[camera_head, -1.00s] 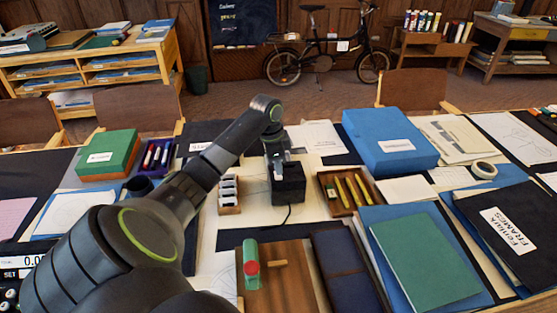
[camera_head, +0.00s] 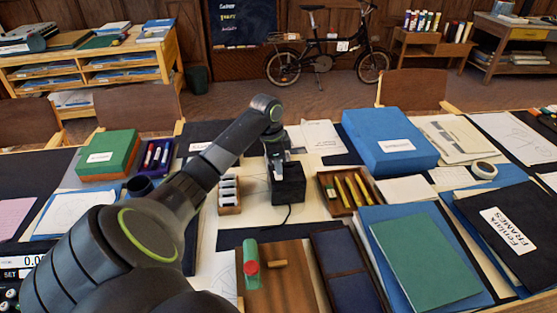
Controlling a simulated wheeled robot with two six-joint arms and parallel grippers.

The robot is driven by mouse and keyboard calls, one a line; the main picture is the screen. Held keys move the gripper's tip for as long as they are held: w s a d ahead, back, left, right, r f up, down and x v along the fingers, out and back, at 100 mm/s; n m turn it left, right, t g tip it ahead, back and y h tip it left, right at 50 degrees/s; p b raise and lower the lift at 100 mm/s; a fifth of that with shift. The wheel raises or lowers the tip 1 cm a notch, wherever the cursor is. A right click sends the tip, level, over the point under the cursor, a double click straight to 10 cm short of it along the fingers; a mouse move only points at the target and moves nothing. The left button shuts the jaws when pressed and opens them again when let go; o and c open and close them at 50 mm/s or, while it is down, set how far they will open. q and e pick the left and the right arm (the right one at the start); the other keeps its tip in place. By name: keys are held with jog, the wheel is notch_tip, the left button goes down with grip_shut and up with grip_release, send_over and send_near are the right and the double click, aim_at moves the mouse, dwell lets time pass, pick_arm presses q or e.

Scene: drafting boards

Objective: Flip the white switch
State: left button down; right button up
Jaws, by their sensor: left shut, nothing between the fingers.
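A black box (camera_head: 288,190) with a cord stands upright on the table in the middle of the head view. My left gripper (camera_head: 279,173) points down at the top of this box, its fingers shut and empty. The fingertips are at or just above the box's top; I cannot tell whether they touch it. The white switch cannot be made out; the gripper may cover it. My right gripper is not in view.
A wooden rack of white blocks (camera_head: 229,195) stands close left of the box. A wooden tray with yellow tools (camera_head: 348,189) is close right. A blue box (camera_head: 389,141) lies behind right. A wooden board with a green cylinder (camera_head: 250,257) lies in front.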

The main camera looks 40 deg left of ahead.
aim_at(278, 177)
pick_arm(q)
jog(key=shift+f, duration=0.85)
dwell(0.6)
jog(key=shift+r, duration=0.1)
notch_tip(278, 177, up, 7)
jog(key=p, duration=0.8)
dwell(0.4)
